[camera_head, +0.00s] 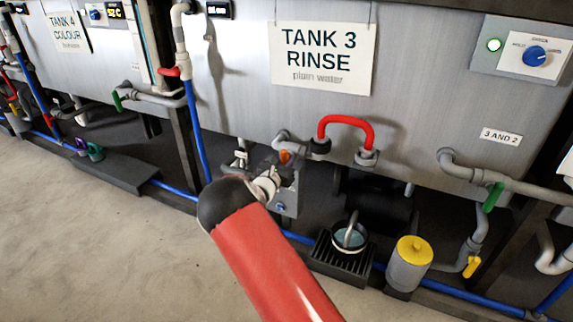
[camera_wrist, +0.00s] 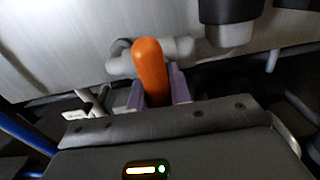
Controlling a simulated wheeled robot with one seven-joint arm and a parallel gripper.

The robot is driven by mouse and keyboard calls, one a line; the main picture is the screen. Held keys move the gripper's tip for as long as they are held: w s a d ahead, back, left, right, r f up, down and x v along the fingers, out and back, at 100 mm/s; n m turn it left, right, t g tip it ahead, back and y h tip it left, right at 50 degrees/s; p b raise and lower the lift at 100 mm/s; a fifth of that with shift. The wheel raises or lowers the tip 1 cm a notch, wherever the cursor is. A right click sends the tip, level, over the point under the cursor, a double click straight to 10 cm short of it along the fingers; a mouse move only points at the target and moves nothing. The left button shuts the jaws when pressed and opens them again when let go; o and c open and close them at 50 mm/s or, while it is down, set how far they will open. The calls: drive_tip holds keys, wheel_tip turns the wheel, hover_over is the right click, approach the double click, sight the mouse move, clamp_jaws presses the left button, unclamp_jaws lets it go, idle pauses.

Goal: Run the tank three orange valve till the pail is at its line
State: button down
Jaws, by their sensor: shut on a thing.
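The orange valve handle (camera_wrist: 151,72) stands up between the fingers of my gripper (camera_wrist: 157,92) in the wrist view. The gripper is shut on it. In the head view the orange handle (camera_head: 285,157) shows small under tank 3, partly hidden by my red arm and wrist. The pail (camera_head: 350,238) stands on a black slatted grate to the right of my arm. Blue-grey liquid shows inside it, and its handle rises over the opening. I cannot make out a line in the pail or a stream falling into it.
A grey canister with a yellow lid (camera_head: 414,250) stands right of the pail. A red looped pipe (camera_head: 346,122) is above, and a green handle (camera_head: 493,197) and a yellow handle (camera_head: 471,266) are at the right. Blue pipe runs along the floor edge. Open floor (camera_head: 110,250) lies left.

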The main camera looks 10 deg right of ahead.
idle(0.4)
drive_tip(key=c, duration=1.3)
unclamp_jaws()
drive_tip(key=v, duration=0.8)
drive_tip(key=shift+w, duration=0.1)
